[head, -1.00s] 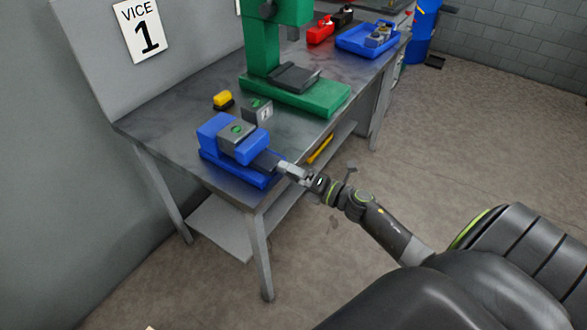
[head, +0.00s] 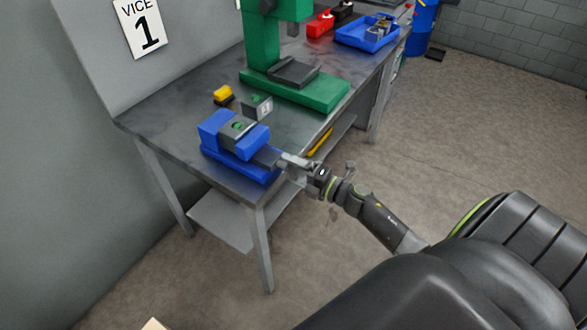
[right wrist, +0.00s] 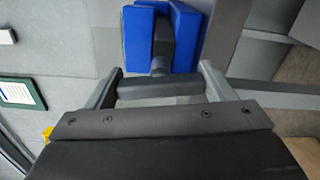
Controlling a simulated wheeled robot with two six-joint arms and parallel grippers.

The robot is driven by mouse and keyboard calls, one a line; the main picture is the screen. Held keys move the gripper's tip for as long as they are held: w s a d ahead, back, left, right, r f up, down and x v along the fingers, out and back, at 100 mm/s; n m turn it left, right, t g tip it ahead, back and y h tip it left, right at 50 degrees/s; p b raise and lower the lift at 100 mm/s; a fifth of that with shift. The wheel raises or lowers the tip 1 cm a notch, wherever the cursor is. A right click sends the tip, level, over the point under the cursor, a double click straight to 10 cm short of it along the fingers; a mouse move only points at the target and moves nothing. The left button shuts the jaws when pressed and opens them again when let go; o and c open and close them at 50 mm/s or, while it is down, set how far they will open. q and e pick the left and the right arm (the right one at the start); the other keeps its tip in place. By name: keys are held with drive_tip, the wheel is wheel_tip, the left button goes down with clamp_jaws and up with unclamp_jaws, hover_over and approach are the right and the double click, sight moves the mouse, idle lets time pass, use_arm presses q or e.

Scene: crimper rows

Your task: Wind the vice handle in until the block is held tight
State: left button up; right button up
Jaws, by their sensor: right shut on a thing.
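The blue vice (head: 225,158) stands at the near corner of the bench. A grey block (head: 236,127) with a green mark on top sits between its jaws; I cannot tell whether any gap is left beside it. My right gripper (head: 284,163) is at the vice's front end, shut on the handle. In the right wrist view, the dark handle bar (right wrist: 160,87) lies crosswise between the two fingers, with the blue vice (right wrist: 136,38) beyond it. My left gripper is not in view.
A small marked plate (head: 258,107) and a yellow-and-black item (head: 223,95) stand behind the vice. A green press (head: 310,92) is farther along the bench, with a blue tray (head: 352,36) beyond.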

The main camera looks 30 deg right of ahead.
drive_tip(key=o, duration=1)
drive_tip(key=shift+s, duration=0.1)
drive_tip(key=shift+s+d+f, duration=0.15)
drive_tip(key=shift+s+d, duration=0.05)
drive_tip(key=shift+s, duration=0.05)
drive_tip(key=shift+b+v, duration=2.4)
drive_tip(key=shift+v, duration=5.95)
